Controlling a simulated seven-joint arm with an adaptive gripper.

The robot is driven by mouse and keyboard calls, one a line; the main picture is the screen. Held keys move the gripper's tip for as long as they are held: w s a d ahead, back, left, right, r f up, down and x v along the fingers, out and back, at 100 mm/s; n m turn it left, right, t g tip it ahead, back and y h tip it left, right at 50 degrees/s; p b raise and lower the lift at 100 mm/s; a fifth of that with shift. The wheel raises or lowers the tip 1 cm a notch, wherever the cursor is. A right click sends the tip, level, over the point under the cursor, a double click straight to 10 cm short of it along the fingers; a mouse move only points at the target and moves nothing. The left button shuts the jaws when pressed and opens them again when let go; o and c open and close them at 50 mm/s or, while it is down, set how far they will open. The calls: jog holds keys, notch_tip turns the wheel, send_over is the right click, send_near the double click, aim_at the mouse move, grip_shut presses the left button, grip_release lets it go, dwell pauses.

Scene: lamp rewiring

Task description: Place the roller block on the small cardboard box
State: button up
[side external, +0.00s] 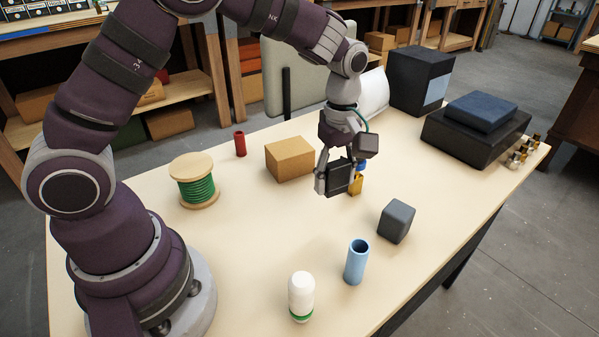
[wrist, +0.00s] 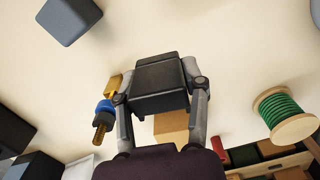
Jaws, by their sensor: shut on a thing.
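My gripper (side external: 335,182) is shut on a black block, which I take as the roller block (side external: 340,175). In the wrist view the block (wrist: 160,84) sits between both fingers, with its broad face toward the camera. It appears held above the table, to the right of the small cardboard box (side external: 290,158) in the side view. The box is plain brown with a bare top and stands on the table. In the wrist view the box (wrist: 171,128) shows partly beyond the block, between the fingers; the rest is hidden.
A yellow-and-blue item (side external: 356,184) stands close behind my gripper. A grey block (side external: 397,221), light-blue cup (side external: 356,262) and white bottle (side external: 301,297) stand nearer the front. A green wire spool (side external: 194,181) and red cylinder (side external: 240,143) are left of the box.

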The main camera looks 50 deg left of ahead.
jog(key=s+a+r+n, duration=0.2)
jog(key=s+a, duration=0.9)
jog(key=s, duration=0.2)
send_over(278, 152)
jog(key=shift+s+d+f, duration=0.1)
jog(key=shift+f, duration=2.25)
jog(key=shift+f, duration=0.15)
jog(key=o, duration=1.2)
